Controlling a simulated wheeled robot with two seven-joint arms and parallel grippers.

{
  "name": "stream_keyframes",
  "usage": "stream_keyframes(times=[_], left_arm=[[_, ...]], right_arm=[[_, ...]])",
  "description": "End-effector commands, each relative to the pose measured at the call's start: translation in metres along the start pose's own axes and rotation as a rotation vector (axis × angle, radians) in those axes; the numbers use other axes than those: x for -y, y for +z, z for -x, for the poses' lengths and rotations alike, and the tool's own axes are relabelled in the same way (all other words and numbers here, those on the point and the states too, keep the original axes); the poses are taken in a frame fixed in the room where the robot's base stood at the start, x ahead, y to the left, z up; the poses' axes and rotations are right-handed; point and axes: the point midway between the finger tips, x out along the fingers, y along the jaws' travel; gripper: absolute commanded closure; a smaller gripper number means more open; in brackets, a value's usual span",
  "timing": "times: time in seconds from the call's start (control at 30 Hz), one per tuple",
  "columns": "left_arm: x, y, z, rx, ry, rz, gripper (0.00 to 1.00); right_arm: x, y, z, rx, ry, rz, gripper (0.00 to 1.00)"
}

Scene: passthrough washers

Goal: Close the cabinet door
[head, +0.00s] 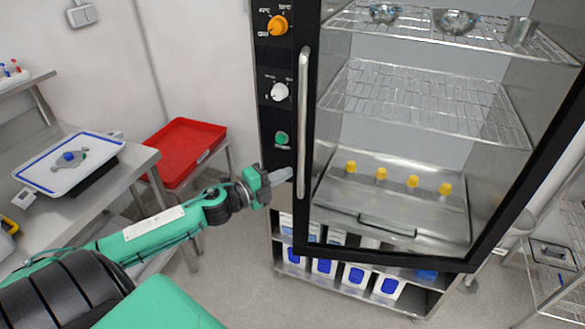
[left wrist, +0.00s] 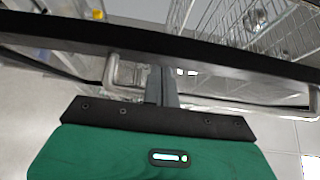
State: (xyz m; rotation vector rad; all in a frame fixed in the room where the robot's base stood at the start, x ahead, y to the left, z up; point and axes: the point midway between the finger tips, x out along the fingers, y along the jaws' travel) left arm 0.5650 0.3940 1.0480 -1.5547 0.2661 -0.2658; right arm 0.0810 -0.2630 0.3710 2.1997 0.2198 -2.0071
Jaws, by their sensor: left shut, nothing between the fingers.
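The cabinet (head: 280,60) has a black front panel with knobs and a glass door in a black frame (head: 385,255). A long vertical metal handle (head: 303,120) runs along the door's left side. I cannot tell how far the door stands from the cabinet. My left gripper (head: 281,176) is shut and empty, just left of the handle's lower end; contact cannot be told. In the left wrist view the closed fingers (left wrist: 161,85) point at a dark frame bar (left wrist: 200,52), with a metal bar handle (left wrist: 245,105) close by. My right gripper is not in view.
Wire shelves (head: 425,100) with metal bowls and a tray with several yellow-capped items (head: 412,181) show through the glass. Boxes sit below. A red tray (head: 185,150) and a steel bench (head: 110,180) stand left. A wire rack (head: 560,255) stands right. Floor is clear in front.

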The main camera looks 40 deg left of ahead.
Motion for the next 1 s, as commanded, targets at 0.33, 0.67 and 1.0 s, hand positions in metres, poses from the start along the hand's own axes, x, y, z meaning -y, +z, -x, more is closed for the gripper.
stream_keyframes(times=[0.33, 0.67, 1.0], left_arm=[[0.002, 0.0, -0.027, 0.0, -0.001, 0.0, 1.0], [0.0, 0.0, -0.032, 0.0, 0.0, 0.0, 1.0], [-0.002, 0.006, -0.04, -0.015, -0.002, -0.002, 1.0]], right_arm=[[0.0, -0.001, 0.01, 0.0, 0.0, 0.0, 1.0], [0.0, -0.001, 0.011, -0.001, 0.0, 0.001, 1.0], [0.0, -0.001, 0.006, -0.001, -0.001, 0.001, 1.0]])
